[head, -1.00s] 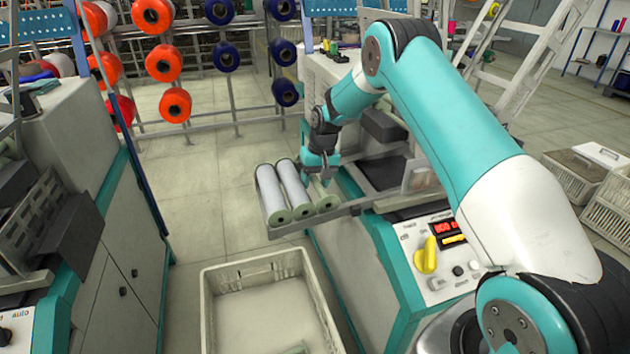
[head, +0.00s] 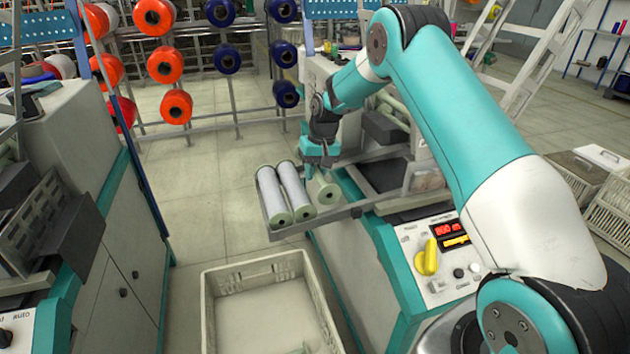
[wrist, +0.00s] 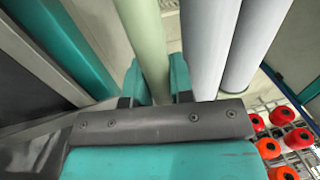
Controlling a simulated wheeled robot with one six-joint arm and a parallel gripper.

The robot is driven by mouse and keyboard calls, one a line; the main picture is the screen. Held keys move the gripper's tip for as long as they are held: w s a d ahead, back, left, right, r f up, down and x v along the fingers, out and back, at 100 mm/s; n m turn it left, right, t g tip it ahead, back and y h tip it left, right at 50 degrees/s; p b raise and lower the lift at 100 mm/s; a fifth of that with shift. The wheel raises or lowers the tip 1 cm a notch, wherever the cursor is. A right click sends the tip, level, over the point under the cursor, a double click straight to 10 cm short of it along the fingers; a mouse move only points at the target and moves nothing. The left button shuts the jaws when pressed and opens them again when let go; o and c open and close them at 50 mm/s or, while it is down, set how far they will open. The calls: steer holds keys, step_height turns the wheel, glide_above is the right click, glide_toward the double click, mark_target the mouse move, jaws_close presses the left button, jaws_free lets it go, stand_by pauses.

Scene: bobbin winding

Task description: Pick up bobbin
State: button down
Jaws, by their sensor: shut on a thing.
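My gripper (head: 320,168) is shut on the rightmost bobbin (head: 328,192), a pale green tube. The upper part of this bobbin is hidden behind the gripper in the head view. In the wrist view the held bobbin (wrist: 148,35) runs between the two teal fingers. Two more bobbins, the left one (head: 270,190) and the middle one (head: 292,187), lie side by side on the tray (head: 337,216) with pale wound bodies and green ends. The held bobbin stands apart from them and looks slightly raised; whether it still touches the tray I cannot tell.
The machine's control panel (head: 440,258) with a yellow knob is to the right. A grey cabinet machine (head: 105,265) stands at the left. Racks of orange and blue spools (head: 176,106) are behind.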

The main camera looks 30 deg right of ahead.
step_height(320, 180, up, 16)
steer(key=p, duration=0.1)
steer(key=shift+r, duration=0.2)
stand_by(1.1)
